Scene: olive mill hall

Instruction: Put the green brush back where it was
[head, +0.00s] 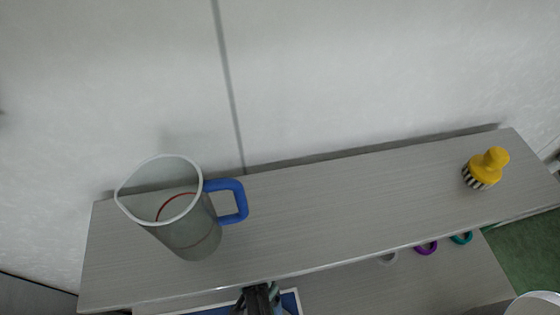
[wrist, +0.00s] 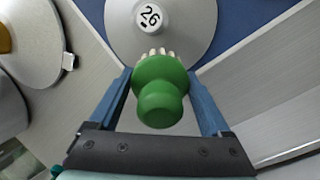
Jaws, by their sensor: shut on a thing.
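The green brush (wrist: 160,95) is between the two blue fingers of my gripper (wrist: 161,76) in the wrist view, with its rounded handle towards the camera and its pale bristles pointing away. My gripper is shut on it. I cannot tell whether the bristles touch the disc. In the head view dark parts of my arm show at the bottom edge, below the upper shelf, and the green brush is hidden.
On the upper shelf (head: 330,215) stand a grey jug (head: 190,235) with a blue handle and a yellow brush (head: 489,165). Purple (head: 426,248) and teal (head: 461,238) rings show below. The wrist view shows a blue surface (wrist: 245,25) and another grey disc (wrist: 35,45).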

